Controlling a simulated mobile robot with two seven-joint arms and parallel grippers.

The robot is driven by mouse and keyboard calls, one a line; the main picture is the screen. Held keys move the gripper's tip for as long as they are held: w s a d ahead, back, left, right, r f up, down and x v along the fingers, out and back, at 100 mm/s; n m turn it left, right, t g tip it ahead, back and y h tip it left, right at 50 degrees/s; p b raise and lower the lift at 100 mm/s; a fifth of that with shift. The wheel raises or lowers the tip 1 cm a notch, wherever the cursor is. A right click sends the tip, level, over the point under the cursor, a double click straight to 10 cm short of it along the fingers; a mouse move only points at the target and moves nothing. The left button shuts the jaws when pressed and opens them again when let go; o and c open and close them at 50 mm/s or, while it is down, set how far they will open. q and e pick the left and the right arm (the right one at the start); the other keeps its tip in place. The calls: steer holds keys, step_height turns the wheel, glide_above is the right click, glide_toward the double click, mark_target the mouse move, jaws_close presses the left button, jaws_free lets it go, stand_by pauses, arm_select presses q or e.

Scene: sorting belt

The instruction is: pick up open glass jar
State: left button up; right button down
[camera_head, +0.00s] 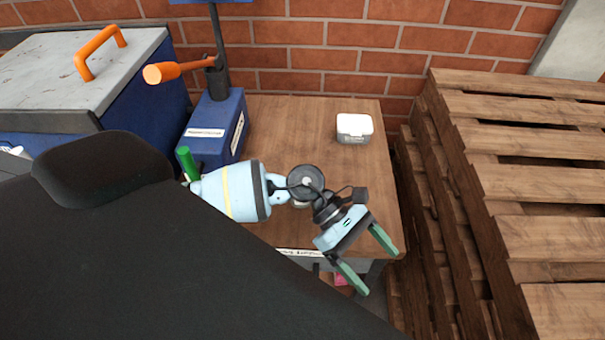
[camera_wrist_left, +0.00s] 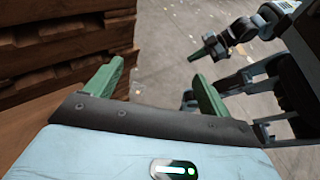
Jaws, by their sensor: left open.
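I see no open glass jar in either view. My left gripper (camera_head: 384,262) is open and empty, out over the front right corner of the wooden table (camera_head: 290,115). In the left wrist view its two green fingers (camera_wrist_left: 155,88) are spread apart, with floor beyond them and nothing between them. A second arm with a green tip (camera_wrist_left: 207,48), which looks like my right one, shows in the left wrist view; its jaw opening cannot be made out.
A small white box (camera_head: 354,129) stands at the table's back right. A blue stand (camera_head: 213,130) with an orange handle is at the left, beside a blue lidded bin (camera_head: 130,95). Stacked wooden pallets (camera_head: 520,180) stand close on the right. The table's middle back is clear.

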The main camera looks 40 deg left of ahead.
arm_select(q)
steer(key=w+a+m+y, duration=0.2)
steer(key=a, duration=0.2)
steer(key=w+a+f+m+y, duration=0.1)
steer(key=w+a+m+y, duration=0.1)
steer(key=a+y, duration=0.1)
steer(key=w+a+f+m+y, duration=0.1)
steer(key=w+a+m+y, duration=0.1)
steer(key=a, duration=0.4)
steer(key=shift+w+a+f+t+y+b, duration=0.15)
steer(key=shift+w+t+y+b, duration=0.15)
steer(key=shift+t+y, duration=0.15)
steer(key=w+a+r+m+y, duration=0.1)
steer(key=a, duration=0.2)
steer(key=w+a+r+y, duration=0.1)
steer(key=w+a+y, duration=0.1)
steer(key=a, duration=0.2)
steer(key=w+a+r+m+t+y, duration=0.1)
steer(key=a+y, duration=0.1)
steer(key=a, duration=0.1)
steer(key=shift+w+a+m, duration=0.15)
steer(key=shift+a+m, duration=0.15)
steer(key=shift+f, duration=3.95)
steer(key=c, duration=1.2)
step_height(320, 180, up, 10)
steer(key=shift+r, duration=0.1)
